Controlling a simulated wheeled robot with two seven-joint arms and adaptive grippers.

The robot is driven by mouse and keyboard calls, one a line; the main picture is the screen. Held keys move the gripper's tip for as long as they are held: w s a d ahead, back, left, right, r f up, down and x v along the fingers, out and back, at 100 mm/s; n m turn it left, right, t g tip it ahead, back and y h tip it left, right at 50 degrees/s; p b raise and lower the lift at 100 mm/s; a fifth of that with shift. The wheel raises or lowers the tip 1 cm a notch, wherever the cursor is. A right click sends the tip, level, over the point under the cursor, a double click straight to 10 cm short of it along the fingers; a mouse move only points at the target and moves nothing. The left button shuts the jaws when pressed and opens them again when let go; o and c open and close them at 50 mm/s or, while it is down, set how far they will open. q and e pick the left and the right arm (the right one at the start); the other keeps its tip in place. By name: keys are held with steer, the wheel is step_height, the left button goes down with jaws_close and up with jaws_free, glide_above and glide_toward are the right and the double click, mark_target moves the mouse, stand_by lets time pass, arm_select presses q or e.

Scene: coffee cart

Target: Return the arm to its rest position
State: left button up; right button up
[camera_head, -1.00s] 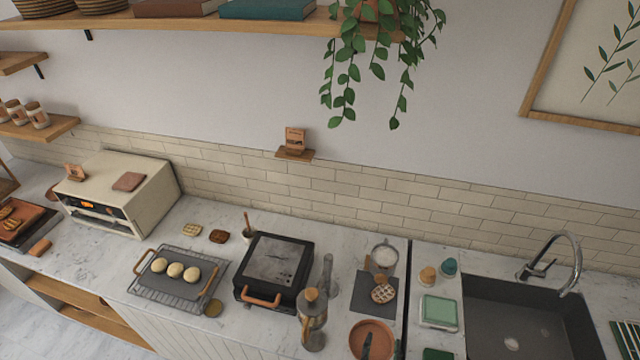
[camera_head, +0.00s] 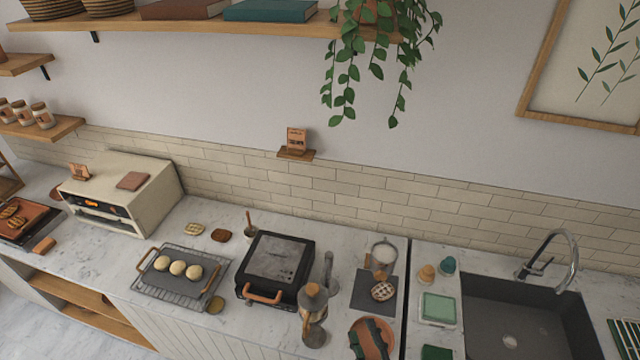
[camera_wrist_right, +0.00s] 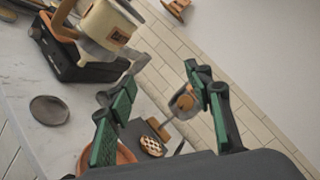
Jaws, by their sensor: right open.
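My right gripper (camera_head: 371,340) shows at the bottom edge of the head view, in front of the terracotta bowl (camera_head: 358,325). In the right wrist view my right gripper (camera_wrist_right: 160,76) has its two green-padded fingers spread wide with nothing held between them. Beyond the fingers are the lattice-topped pastry (camera_wrist_right: 152,146) and a wooden-handled item (camera_wrist_right: 184,103). The rest of my right arm is mostly out of the head view. My left gripper is in neither view.
A press grill (camera_head: 277,262), a copper-topped bottle (camera_head: 313,310) and a wire rack (camera_head: 160,288) with buns stand left of the gripper. A dark mat (camera_head: 362,297) with the pastry lies behind it. The sink (camera_head: 520,315) is at right.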

steer(key=s+d+f+n+g, duration=0.25)
steer(key=f+n+g, duration=0.2)
steer(key=n, duration=0.35)
steer(key=s+d+f+n+g, duration=0.1)
steer(key=d+f+n+g, duration=0.2)
steer(key=f+n, duration=0.3)
steer(key=s+d+f+n+g+h, duration=0.2)
steer(key=s+d+n+g+h, duration=0.15)
steer(key=s+d, duration=0.4)
steer(key=s+d+f+n+g+h, duration=0.2)
steer(key=s+d+n+g+h, duration=0.15)
steer(key=d, duration=0.75)
steer(key=s+a+f+g+b, duration=0.2)
steer(key=f+b, duration=0.7)
steer(key=f, duration=3.2)
steer(key=s+f+n+y+b, duration=0.1)
steer(key=s+f+b, duration=0.5)
steer(key=s+f, duration=1.4)
step_height(320, 180, down, 3)
steer(key=shift+d+r+b, duration=0.2)
steer(key=shift+b, duration=0.15)
